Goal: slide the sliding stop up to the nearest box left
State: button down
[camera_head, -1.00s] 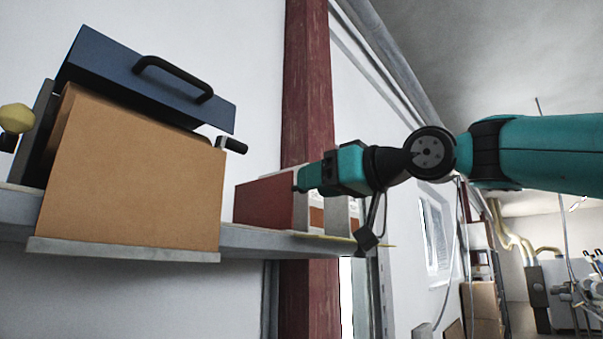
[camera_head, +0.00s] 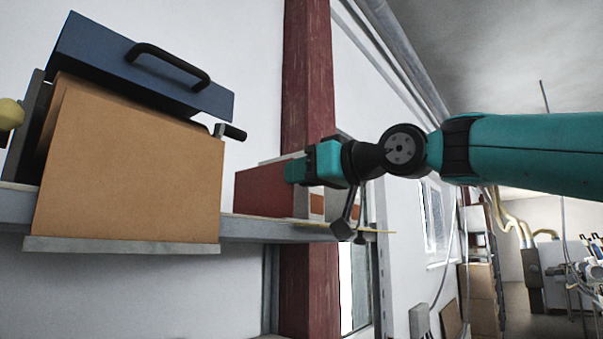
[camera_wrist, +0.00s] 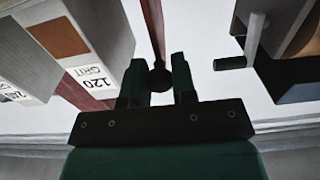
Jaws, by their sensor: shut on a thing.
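My gripper (camera_head: 288,172) is at the shelf, in front of the red-brown box (camera_head: 262,192). In the wrist view my gripper (camera_wrist: 158,88) is shut on a dark round knob (camera_wrist: 160,78), which I take to be part of the sliding stop. A thin reddish bar runs up the picture behind the knob; I cannot tell if it belongs to the stop. The nearest box, labelled 120 GRIT, shows left of the fingers in the wrist view (camera_wrist: 88,48), with a gap between. Another labelled box (camera_wrist: 18,82) stands beyond it. The stop's body is hidden in the head view.
A brown panel (camera_head: 130,165) and a blue lid with a black handle (camera_head: 150,75) stand on the left of the grey shelf (camera_head: 255,231). A black-tipped lever (camera_head: 230,131) juts toward my gripper. A dark red post (camera_head: 306,70) rises behind.

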jog(key=w+d+p, duration=0.1)
jog(key=w, duration=0.1)
jog(key=w+d, duration=0.2)
jog(key=shift+d+r+p, duration=0.1)
jog(key=shift+r+p, duration=0.1)
jog(key=shift+p, duration=0.2)
jog(key=shift+w+d+f, duration=0.15)
jog(key=shift+w+d, duration=0.2)
jog(key=shift+w, duration=0.05)
jog(key=c, duration=1)
grip_release()
jog(key=shift+s+d+f+b, duration=0.15)
jog(key=shift+s+d+b, duration=0.05)
jog(key=shift+d+b, duration=0.15)
jog(key=b+v, duration=0.5)
jog(key=v, duration=1.1)
jog(key=shift+s+d+b, duration=0.2)
jog(key=shift+s+b, duration=0.05)
jog(key=shift+b, duration=0.05)
